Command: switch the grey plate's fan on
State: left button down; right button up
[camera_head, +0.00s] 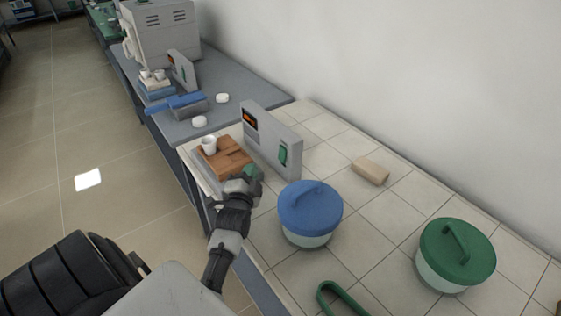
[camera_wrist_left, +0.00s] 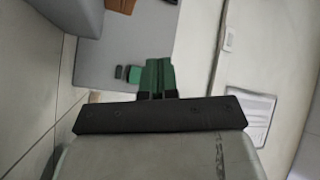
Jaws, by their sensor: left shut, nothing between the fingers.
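A pale grey plate (camera_head: 203,176) lies on the tiled worktop under a brown board (camera_head: 224,160) that bears a small white cup (camera_head: 208,144). An upright grey panel (camera_head: 286,139) with a lit display and a green switch (camera_head: 283,155) stands behind it. My left gripper (camera_head: 252,173) is shut and empty, at the board's near right corner; I cannot tell whether it touches. In the left wrist view its green fingertips (camera_wrist_left: 158,76) are together, beside a small green switch (camera_wrist_left: 135,74) and a dark piece (camera_wrist_left: 120,72) on a grey surface. My right gripper is out of view.
A blue-lidded pot (camera_head: 310,211) stands right of my left gripper, with a green-lidded pot (camera_head: 457,252) farther right. A beige block (camera_head: 371,171) lies near the wall. A green curved handle (camera_head: 340,297) is at the front. A furnace (camera_head: 163,32) stands on the far grey bench.

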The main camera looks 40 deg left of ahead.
aim_at(282, 154)
pick_arm(q)
jog(key=w, duration=0.1)
jog(key=w+d+b, duration=0.1)
jog(key=w, duration=0.1)
jog(key=w+f+b, duration=0.1)
jog(key=shift+w+d, duration=0.15)
jog(key=shift+w, duration=0.2)
jog(key=shift+w+d+r, duration=0.1)
jog(key=shift+w+d, duration=0.1)
jog(key=shift+w, duration=0.45)
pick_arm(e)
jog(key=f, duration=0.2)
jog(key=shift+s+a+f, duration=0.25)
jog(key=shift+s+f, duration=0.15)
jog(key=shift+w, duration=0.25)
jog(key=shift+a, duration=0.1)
pick_arm(q)
jog(key=shift+w, duration=0.1)
jog(key=shift+w+d, duration=0.15)
jog(key=shift+w, duration=0.2)
